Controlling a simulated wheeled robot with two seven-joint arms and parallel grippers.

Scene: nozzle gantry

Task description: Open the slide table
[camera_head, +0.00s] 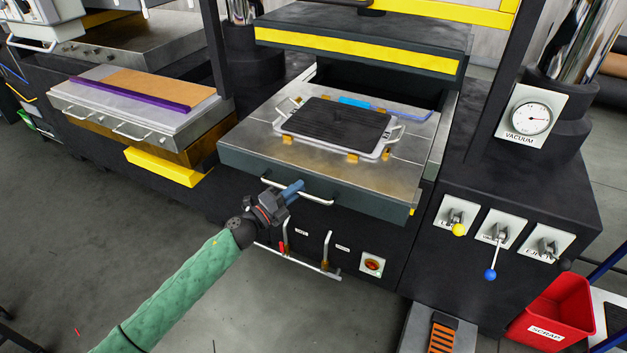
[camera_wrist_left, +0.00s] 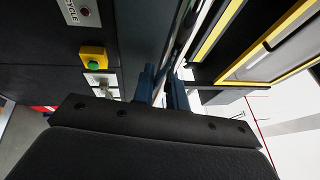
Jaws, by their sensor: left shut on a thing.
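The slide table (camera_head: 240,150) is a metal plate with a dark front face, in the middle of the head view. It reaches out in front of the raised upper platen with its yellow stripe (camera_head: 350,50). A pale bar handle (camera_head: 318,200) runs along its front face. My left gripper (camera_head: 293,188) is shut on the left part of this handle, and its blue fingers partly hide it. In the left wrist view the blue fingers of my left gripper (camera_wrist_left: 163,88) show close to a dark panel; the handle is hard to make out there. My right gripper is not in view.
A dark ribbed plate in a pale handled frame (camera_head: 391,132) lies on the slide table. Two levers (camera_head: 326,250) stand below the front. Valve levers (camera_head: 490,273) and a red scrap bin (camera_head: 565,310) are at right. The floor (camera_head: 150,220) at left is clear.

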